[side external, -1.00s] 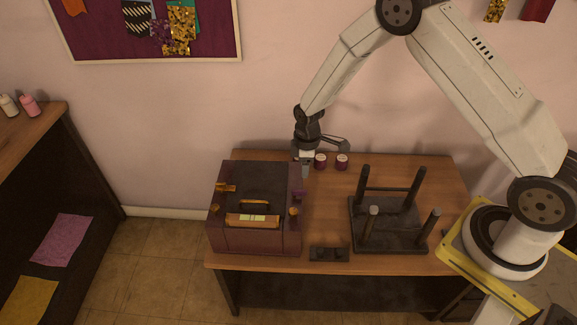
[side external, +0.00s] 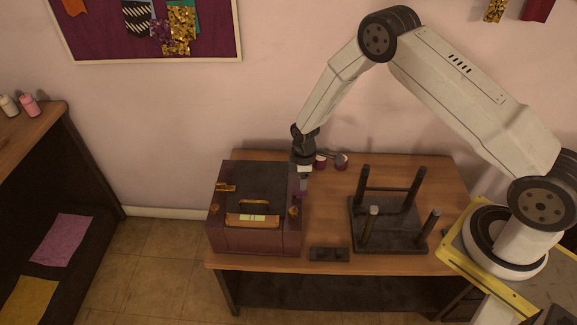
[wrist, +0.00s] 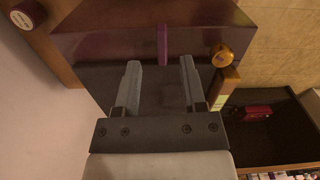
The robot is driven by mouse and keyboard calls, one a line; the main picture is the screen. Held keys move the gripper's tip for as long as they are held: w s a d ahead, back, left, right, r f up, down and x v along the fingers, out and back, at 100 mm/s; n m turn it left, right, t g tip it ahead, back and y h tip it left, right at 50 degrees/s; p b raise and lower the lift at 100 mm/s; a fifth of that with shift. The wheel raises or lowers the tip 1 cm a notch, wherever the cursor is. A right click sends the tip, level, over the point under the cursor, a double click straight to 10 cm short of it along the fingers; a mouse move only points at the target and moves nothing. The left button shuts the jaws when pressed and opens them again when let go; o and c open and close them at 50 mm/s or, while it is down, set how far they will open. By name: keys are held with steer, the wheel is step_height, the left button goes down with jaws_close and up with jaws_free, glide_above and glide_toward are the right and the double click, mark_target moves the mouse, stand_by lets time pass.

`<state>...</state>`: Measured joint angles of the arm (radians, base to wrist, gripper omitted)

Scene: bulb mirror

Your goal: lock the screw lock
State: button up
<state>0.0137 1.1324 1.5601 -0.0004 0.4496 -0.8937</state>
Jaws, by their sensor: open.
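A maroon box (side external: 255,239) with a dark lid stands on the left part of the table. A purple bar, which looks like the screw lock's handle, is on its right side, and in the wrist view this purple bar (wrist: 162,45) shows upright on the box face. My gripper (side external: 303,184) points down beside the box's right side, close to the bar. In the wrist view my gripper (wrist: 160,62) is open, its grey fingers spread either side of the bar's line. The bar lies just beyond the fingertips. I cannot tell whether they touch it.
An orange knob (wrist: 222,56) sits near the right finger. A dark rack with upright posts (side external: 389,240) stands to the right, and a small black block (side external: 329,254) lies in front. Table between box and rack is clear.

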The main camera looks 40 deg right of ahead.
mark_target(299, 193)
steer(key=shift+f, duration=2.2)
